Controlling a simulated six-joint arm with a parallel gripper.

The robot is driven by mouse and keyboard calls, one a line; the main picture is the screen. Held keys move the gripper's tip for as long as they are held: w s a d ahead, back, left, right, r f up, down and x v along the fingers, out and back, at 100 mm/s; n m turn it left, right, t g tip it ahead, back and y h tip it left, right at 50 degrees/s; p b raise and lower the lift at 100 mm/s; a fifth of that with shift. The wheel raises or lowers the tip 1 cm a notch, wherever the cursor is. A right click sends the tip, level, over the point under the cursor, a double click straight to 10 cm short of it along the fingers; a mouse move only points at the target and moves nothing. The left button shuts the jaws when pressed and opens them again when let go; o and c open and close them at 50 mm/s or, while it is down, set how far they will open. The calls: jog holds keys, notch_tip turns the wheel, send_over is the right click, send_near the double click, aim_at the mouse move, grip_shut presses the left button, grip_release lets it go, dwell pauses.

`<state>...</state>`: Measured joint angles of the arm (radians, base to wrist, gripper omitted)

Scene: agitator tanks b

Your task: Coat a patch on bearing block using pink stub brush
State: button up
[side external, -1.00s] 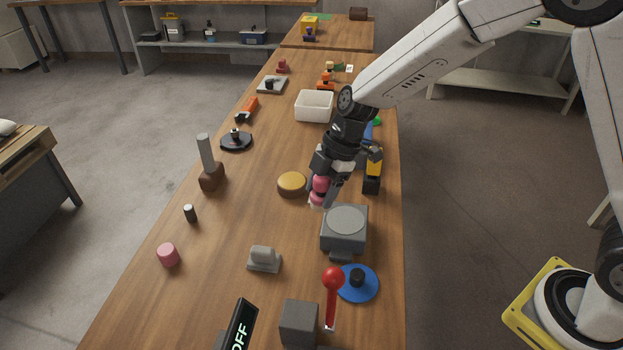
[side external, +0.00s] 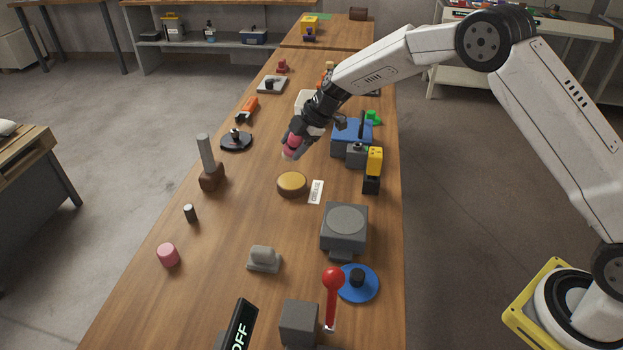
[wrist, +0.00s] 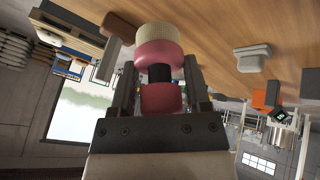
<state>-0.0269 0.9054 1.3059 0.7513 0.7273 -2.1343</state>
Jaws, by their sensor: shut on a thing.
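My gripper (side external: 298,130) is shut on the pink stub brush (side external: 292,143), above the table behind the round tin. In the wrist view, the brush (wrist: 160,50) sits between the jaws, with its pale tip pointing away from my gripper. A low grey block with a rounded top (side external: 264,257), which looks like the bearing block, stands on the table nearer the camera, well apart from the brush. It also shows in the wrist view (wrist: 252,56). A round tin with an amber top (side external: 292,182) stands beside a label card reading GREASE (side external: 316,192). No coating is discernible on the block.
A grey box with a round top (side external: 345,226) and a blue disc (side external: 358,284) stand right of the block. A red-knobbed lever (side external: 333,290) stands in front. A pink cylinder (side external: 168,255) and a post on a brown base (side external: 208,165) are at left.

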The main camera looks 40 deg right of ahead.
jog(key=shift+w+d, duration=0.1)
jog(key=shift+w, duration=0.1)
jog(key=shift+f, duration=0.2)
jog(key=shift+f, duration=2.8)
jog(key=shift+f, duration=0.7)
dwell(0.4)
jog(key=shift+r, duration=3.55)
jog(key=shift+s, duration=0.1)
